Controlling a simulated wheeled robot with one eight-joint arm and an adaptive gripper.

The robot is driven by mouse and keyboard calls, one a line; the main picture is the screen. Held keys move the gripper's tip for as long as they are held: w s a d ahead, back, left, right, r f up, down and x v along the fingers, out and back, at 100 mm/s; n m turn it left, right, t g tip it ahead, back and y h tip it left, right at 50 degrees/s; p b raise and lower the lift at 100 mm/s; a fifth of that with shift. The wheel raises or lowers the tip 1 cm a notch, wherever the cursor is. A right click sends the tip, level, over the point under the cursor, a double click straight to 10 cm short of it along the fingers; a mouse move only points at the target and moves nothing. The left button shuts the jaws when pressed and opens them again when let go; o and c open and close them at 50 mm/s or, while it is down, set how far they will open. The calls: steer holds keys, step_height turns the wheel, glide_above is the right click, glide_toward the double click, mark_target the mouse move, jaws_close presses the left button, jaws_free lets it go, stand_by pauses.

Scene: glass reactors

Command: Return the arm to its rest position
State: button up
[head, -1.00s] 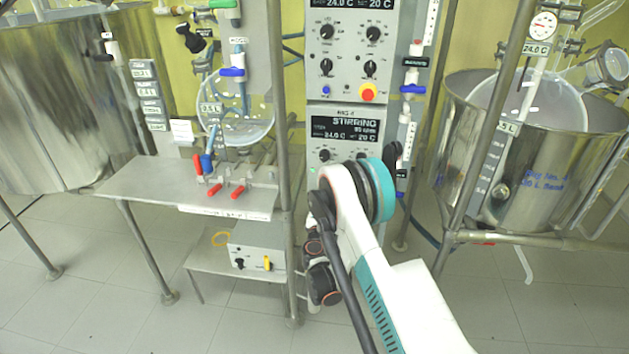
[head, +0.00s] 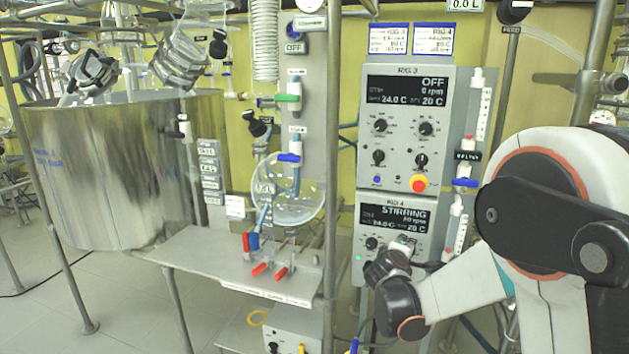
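My arm enters from the right in the head view, its large white and black joint close to the camera. It bends down and left to a dark wrist in front of the lower control panel, marked RIG 4 (head: 395,222). My gripper (head: 402,248) is small and partly hidden at the end of the wrist, close in view to that panel's lower knobs. I cannot make out its fingers or anything held. I cannot tell whether it touches the panel.
The RIG 3 panel (head: 408,130) above reads OFF, 0 rpm; RIG 4 reads STIRRING. A round glass vessel (head: 290,205) hangs over a steel bench (head: 200,262) at the left. A big steel vat (head: 130,170) stands behind. Metal posts stand around the panels.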

steer(key=s+r+m+g+y, duration=0.1)
steer(key=s+r+m+g, duration=0.2)
steer(key=s, duration=0.7)
steer(key=s+r+m+y, duration=0.1)
steer(key=s+r+m, duration=0.25)
steer(key=s, duration=0.65)
steer(key=s+a+f+m+g+y, duration=0.1)
steer(key=s+a+m+y, duration=0.1)
steer(key=s, duration=0.8)
steer(key=s+a+f+m+g+y, duration=0.1)
steer(key=s+a+f+m+y, duration=0.1)
steer(key=s, duration=0.8)
steer(key=shift+s+a, duration=0.2)
steer(key=shift+a, duration=0.25)
